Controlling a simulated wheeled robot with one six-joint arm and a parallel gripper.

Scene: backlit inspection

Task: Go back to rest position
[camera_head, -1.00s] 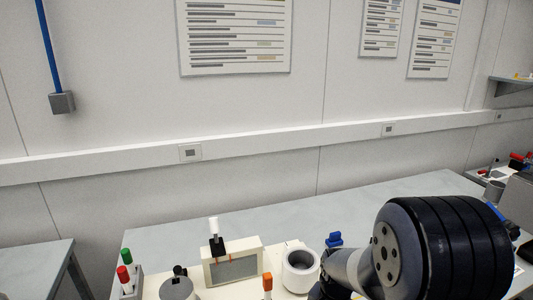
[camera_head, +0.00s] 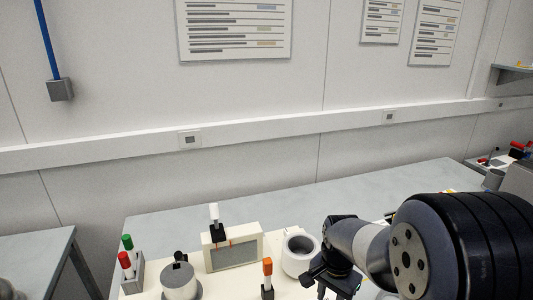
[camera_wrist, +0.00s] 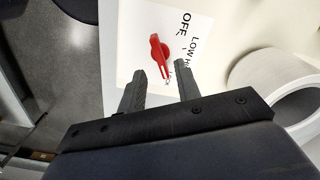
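My gripper (camera_wrist: 160,66) is open and empty, its two dark fingers apart. In the wrist view a red pointer knob (camera_wrist: 158,50) sits on a white label panel (camera_wrist: 195,22) printed with OFF, LOW and other words. The knob shows between and just past the fingertips, and I see no contact. In the head view my gripper (camera_head: 333,284) is low in the picture, right of a white hollow cylinder (camera_head: 300,270). The knob is hidden there.
A framed grey panel (camera_head: 262,238), a lidded grey pot (camera_head: 180,284), an orange-topped stick (camera_head: 267,268) and a holder with red and green markers (camera_head: 131,277) stand left of my gripper. The grey bench top (camera_head: 400,190) is clear behind.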

